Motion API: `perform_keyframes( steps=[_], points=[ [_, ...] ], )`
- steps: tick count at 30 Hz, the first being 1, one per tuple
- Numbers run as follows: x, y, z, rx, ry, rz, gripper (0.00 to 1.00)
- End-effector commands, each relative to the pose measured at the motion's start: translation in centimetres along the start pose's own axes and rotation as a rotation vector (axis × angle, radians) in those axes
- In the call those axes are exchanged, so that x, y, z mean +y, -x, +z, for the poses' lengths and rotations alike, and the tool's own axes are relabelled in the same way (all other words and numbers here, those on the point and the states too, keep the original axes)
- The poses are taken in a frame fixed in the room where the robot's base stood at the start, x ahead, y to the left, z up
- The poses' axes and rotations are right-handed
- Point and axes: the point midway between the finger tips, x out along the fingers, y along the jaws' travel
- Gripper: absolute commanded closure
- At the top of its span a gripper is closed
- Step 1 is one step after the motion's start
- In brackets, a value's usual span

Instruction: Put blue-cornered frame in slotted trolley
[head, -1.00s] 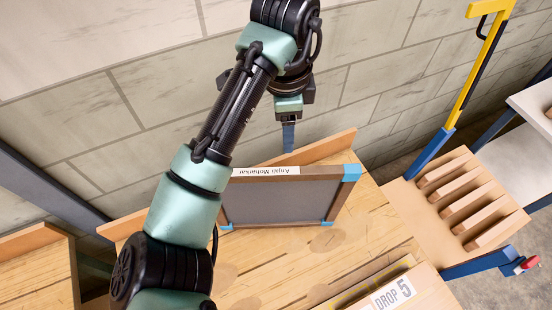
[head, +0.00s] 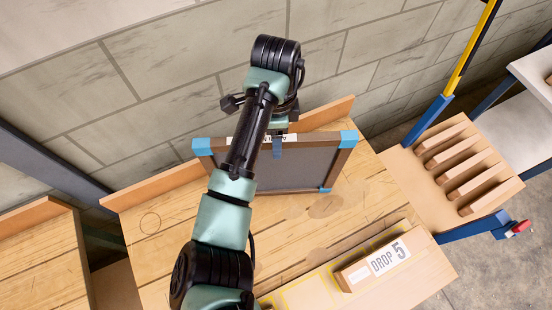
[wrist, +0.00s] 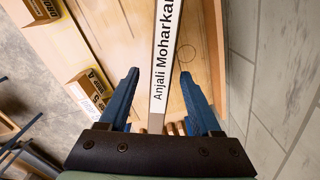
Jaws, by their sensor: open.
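The blue-cornered frame (head: 305,168) stands on edge on the wooden bench, with a dark panel and blue corners. My arm hides part of it in the head view. Its top edge carries a white label (wrist: 165,50) reading "Anjali Moharkar" in the wrist view. My gripper (head: 277,150) is at the middle of that top edge. In the wrist view the open blue fingers (wrist: 158,78) lie on either side of the edge, with gaps on both sides. The slotted trolley (head: 408,172) stands right of the bench, with several wooden slats and a yellow-and-blue post.
A wooden ledge (head: 330,115) runs along the bench's back, before the block wall. A box marked "DROP 5" (head: 372,264) sits at the front. The bench top (head: 165,240) is clear left of the frame.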

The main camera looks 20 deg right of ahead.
Motion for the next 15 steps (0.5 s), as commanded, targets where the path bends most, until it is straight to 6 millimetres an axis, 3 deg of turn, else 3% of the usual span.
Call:
perform_keyframes(
  steps=[4, 10, 15],
  points=[
    [0.02, -1.13, 0.01, -0.001, 0.000, 0.000, 0.35],
    [-0.02, -1.30, 0.00, -0.001, -0.001, -0.001, 0.35],
    [-0.02, -1.26, 0.00, -0.001, 0.000, -0.001, 0.64]
  ],
)
